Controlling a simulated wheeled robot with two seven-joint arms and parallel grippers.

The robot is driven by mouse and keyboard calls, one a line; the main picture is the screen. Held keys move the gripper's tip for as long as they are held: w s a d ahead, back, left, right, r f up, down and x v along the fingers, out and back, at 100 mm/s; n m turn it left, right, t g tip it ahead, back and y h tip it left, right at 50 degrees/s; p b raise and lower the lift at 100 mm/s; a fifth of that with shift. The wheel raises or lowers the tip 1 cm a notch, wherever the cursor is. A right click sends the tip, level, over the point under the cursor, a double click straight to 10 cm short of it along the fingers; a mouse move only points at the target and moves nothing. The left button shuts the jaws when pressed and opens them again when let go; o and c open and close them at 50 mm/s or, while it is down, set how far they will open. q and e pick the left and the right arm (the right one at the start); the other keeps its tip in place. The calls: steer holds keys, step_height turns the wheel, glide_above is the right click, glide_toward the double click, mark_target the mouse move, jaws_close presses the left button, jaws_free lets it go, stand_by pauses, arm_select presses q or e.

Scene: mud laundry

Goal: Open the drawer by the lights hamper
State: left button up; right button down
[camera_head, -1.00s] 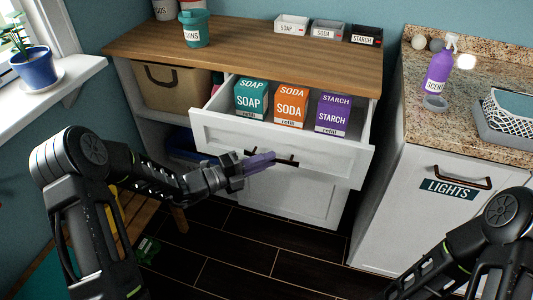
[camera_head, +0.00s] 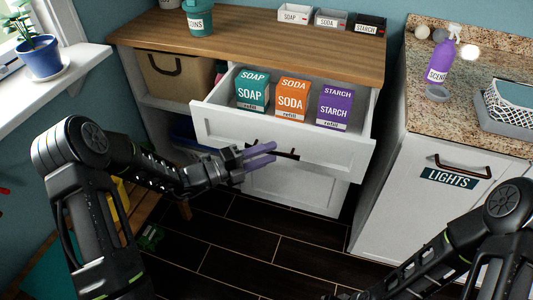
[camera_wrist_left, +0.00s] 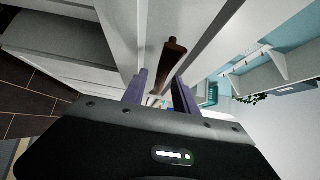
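The white drawer (camera_head: 280,138) under the wooden counter, left of the LIGHTS hamper (camera_head: 440,190), stands pulled out. Inside it are a teal SOAP box (camera_head: 252,92), an orange SODA box (camera_head: 292,100) and a purple STARCH box (camera_head: 334,106). My left gripper (camera_head: 274,152) is at the drawer's dark handle (camera_head: 290,154), its purple fingers apart. In the left wrist view the handle (camera_wrist_left: 172,54) shows just ahead of and between the open fingers (camera_wrist_left: 161,76); contact is unclear. My right arm reaches in from the lower right; its gripper is mostly cut off at the bottom edge.
The wooden counter (camera_head: 240,35) carries small labelled trays and a teal canister (camera_head: 199,16). A granite counter (camera_head: 460,95) at right holds a purple spray bottle (camera_head: 441,58) and a basket. A wooden bench stands at lower left. Dark floor (camera_head: 255,235) lies open in front.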

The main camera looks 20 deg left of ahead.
arm_select(q)
steer(key=v, duration=0.7)
steer(key=shift+s+a, duration=0.25)
steer(key=shift+s, duration=0.05)
stand_by(0.4)
